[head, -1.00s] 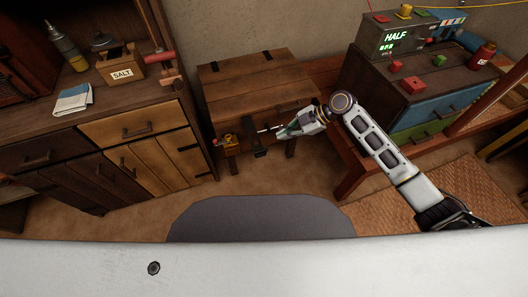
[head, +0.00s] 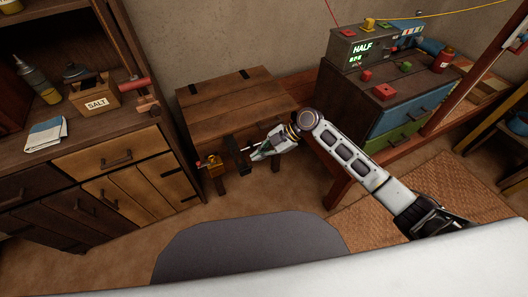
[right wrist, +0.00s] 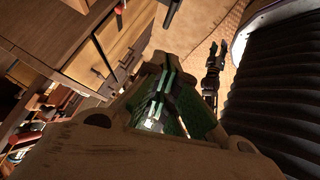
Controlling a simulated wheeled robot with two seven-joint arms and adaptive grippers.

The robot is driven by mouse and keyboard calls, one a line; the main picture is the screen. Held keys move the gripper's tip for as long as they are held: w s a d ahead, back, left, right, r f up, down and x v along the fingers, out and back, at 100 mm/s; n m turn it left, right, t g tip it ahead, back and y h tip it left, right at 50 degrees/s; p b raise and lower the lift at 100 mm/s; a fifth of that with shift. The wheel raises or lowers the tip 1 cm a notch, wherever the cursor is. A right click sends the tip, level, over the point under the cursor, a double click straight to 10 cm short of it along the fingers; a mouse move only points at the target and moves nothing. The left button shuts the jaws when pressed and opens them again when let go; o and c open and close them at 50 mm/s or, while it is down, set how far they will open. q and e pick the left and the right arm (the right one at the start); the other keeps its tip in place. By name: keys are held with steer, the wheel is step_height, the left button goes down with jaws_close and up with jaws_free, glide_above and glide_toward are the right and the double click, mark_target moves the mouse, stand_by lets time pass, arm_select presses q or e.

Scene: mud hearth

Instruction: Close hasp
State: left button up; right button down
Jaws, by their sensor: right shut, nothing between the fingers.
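A low wooden chest (head: 225,100) with its lid down stands against the wall in the head view. A dark hasp strap (head: 231,143) shows at its front edge; its exact angle is too small to tell. My right gripper (head: 253,156) is shut and empty, just right of the hasp at the chest's front. In the right wrist view its green-padded fingers (right wrist: 158,100) are together with nothing between them. My left gripper (right wrist: 216,47) shows small in the right wrist view, fingertips apart; it is out of the head view.
A small yellow and red item (head: 211,162) sits at the chest's front left. A wooden cabinet (head: 90,140) stands left, with a salt box (head: 97,100) on top. A drawer unit (head: 400,108) stands right. Bare floor lies in front of the chest.

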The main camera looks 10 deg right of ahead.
steer(key=w+a+f, duration=0.1)
steer(key=a+f, duration=0.4)
steer(key=f, duration=0.3)
steer(key=shift+b, duration=0.3)
stand_by(0.4)
